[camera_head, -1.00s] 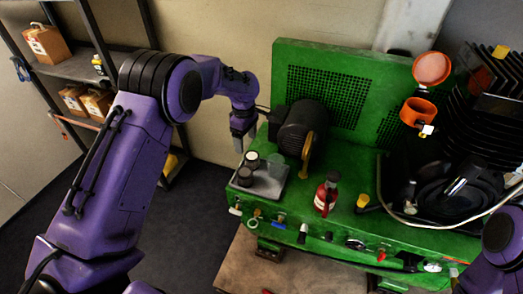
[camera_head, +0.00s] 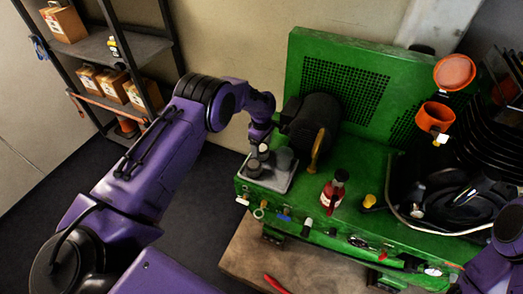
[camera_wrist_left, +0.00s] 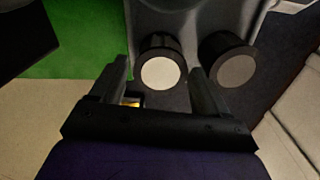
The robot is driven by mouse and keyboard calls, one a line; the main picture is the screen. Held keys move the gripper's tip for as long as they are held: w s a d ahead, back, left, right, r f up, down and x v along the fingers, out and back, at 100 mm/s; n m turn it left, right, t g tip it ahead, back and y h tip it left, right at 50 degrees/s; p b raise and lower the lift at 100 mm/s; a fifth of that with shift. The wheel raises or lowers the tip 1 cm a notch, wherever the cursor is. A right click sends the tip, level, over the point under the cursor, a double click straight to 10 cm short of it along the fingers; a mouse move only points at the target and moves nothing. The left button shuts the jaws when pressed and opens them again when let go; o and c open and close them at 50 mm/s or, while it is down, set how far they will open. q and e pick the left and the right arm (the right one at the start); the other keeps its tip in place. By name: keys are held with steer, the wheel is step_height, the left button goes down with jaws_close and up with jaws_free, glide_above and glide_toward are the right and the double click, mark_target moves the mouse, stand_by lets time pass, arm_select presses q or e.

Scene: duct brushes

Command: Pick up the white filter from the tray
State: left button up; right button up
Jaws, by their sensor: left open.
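The grey tray (camera_head: 277,185) sits on the left end of the green bench and holds a few small cylinders. The white filter (camera_wrist_left: 161,72) shows in the left wrist view as a dark-sided cylinder with a white round face, between my fingers' tips. It also shows in the head view (camera_head: 263,153), partly hidden under my gripper. A darker cylinder with a grey face (camera_wrist_left: 236,71) stands to its right in the wrist view. My left gripper (camera_head: 261,139) is open just above the filter; contact cannot be told. My right gripper is out of view.
A dark motor (camera_head: 312,125) with a brass-coloured part stands right beside the tray. A red bottle (camera_head: 333,190) and orange cups (camera_head: 435,116) are farther right. The green perforated panel (camera_head: 345,80) rises behind. A shelf with boxes (camera_head: 95,80) is at left.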

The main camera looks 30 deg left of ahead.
arm_select(q)
steer(key=c, duration=0.8)
steer(key=shift+r, duration=0.15)
